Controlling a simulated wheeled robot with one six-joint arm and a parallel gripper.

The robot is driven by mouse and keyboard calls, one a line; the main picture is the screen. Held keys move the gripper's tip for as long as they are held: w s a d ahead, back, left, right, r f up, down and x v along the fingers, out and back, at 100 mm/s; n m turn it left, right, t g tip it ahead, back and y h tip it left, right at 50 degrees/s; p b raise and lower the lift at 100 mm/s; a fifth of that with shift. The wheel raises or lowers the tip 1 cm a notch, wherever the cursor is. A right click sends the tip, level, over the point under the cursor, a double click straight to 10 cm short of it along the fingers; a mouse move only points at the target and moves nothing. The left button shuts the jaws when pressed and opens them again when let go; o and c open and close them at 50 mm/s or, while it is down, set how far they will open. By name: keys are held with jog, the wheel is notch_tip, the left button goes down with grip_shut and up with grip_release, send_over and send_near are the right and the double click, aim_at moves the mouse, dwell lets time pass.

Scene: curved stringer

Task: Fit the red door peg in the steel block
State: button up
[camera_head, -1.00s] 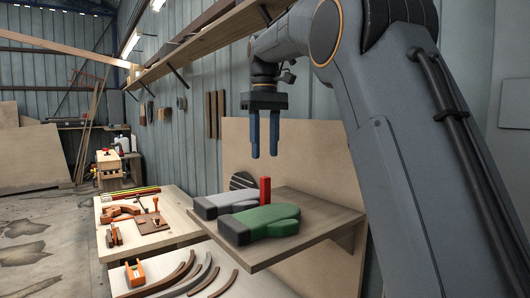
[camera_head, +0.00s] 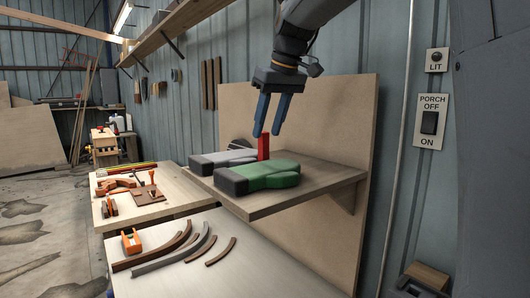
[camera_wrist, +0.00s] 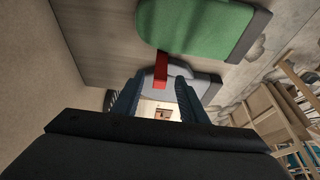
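The red door peg (camera_head: 263,147) stands upright on the wooden wall shelf (camera_head: 325,182), behind the green glove and beside the grey one. It also shows in the wrist view (camera_wrist: 161,72), just past my fingertips. My gripper (camera_head: 267,132) is open and empty, its two blue fingers tilted and pointing down, close above the peg. In the wrist view its fingers (camera_wrist: 154,98) are spread apart, with the peg roughly in line with the gap. I cannot tell whether the fingers touch the peg. I cannot make out a steel block for certain.
A green glove (camera_head: 258,178) and a grey glove (camera_head: 222,160) lie beside the peg. A bench (camera_head: 270,265) below holds curved strips (camera_head: 182,255) and an orange tape dispenser (camera_head: 131,241). A switch plate (camera_head: 430,122) and a wooden-topped dark object (camera_head: 425,278) are at right.

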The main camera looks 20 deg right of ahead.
aim_at(263, 141)
jog(key=p+x, duration=0.2)
jog(key=x, duration=0.3)
jog(key=shift+w+f, duration=0.1)
grip_shut()
